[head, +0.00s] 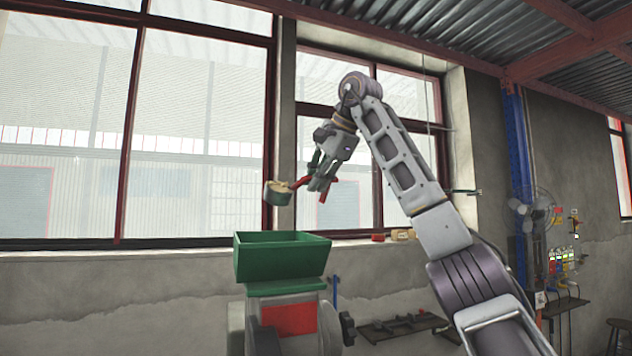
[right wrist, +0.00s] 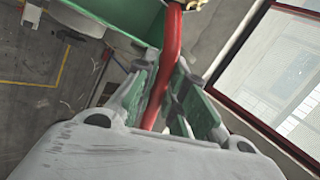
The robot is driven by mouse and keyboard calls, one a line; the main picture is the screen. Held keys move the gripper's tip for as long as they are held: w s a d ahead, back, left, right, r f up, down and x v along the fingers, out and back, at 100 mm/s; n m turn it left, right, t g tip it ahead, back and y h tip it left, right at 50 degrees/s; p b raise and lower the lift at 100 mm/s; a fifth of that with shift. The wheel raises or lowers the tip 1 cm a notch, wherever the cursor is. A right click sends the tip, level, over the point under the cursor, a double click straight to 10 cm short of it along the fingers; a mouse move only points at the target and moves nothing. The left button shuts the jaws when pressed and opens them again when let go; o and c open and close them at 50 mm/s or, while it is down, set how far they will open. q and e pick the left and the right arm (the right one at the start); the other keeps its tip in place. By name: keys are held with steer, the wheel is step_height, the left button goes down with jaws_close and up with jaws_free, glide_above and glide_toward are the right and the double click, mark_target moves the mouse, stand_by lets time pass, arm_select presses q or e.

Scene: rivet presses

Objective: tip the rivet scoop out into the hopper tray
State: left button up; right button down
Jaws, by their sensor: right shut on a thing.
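The rivet scoop (head: 278,193) is a small dark green cup with a tan load showing at its top and a red handle. My right gripper (head: 320,183) is shut on the handle and holds the scoop in the air. In the right wrist view the red handle (right wrist: 168,70) runs between the gripper's fingers (right wrist: 165,95), and only a bit of the tan load shows at the top edge. The green hopper tray (head: 282,262) sits on top of a grey press with a red panel. The scoop is above the tray, apart from it. My left gripper is not in view.
The press (head: 290,318) stands below the tray, with a dark knob at its right. A dark rack (head: 405,325) is on the wall side at the right. A windowsill with small items (head: 400,235) runs behind. A fan (head: 535,212) stands farther right.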

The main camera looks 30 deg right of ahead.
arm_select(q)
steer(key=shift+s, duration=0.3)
arm_select(e)
steer(key=shift+w+f, duration=0.1)
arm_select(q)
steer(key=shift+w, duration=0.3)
arm_select(e)
steer(key=shift+s+f+t, duration=0.2)
steer(key=shift+s+t, duration=0.1)
steer(key=shift+t, duration=0.3)
steer(key=shift+s+f+t, duration=0.2)
steer(key=shift+t, duration=0.3)
arm_select(q)
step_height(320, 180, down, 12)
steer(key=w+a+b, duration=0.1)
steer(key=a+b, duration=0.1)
steer(key=b, duration=1)
arm_select(e)
steer(key=shift+s+d+f+t+y, duration=0.15)
steer(key=shift+s+f+t, duration=0.4)
steer(key=shift+t, duration=1)
steer(key=shift+s+a+f+t+y, duration=0.1)
steer(key=shift+s+f+t+y, duration=0.2)
steer(key=shift+f+t, duration=0.95)
steer(key=shift+s+d+f+t+y, duration=0.15)
steer(key=shift+s+f+t, duration=0.2)
steer(key=shift+t, duration=1.55)
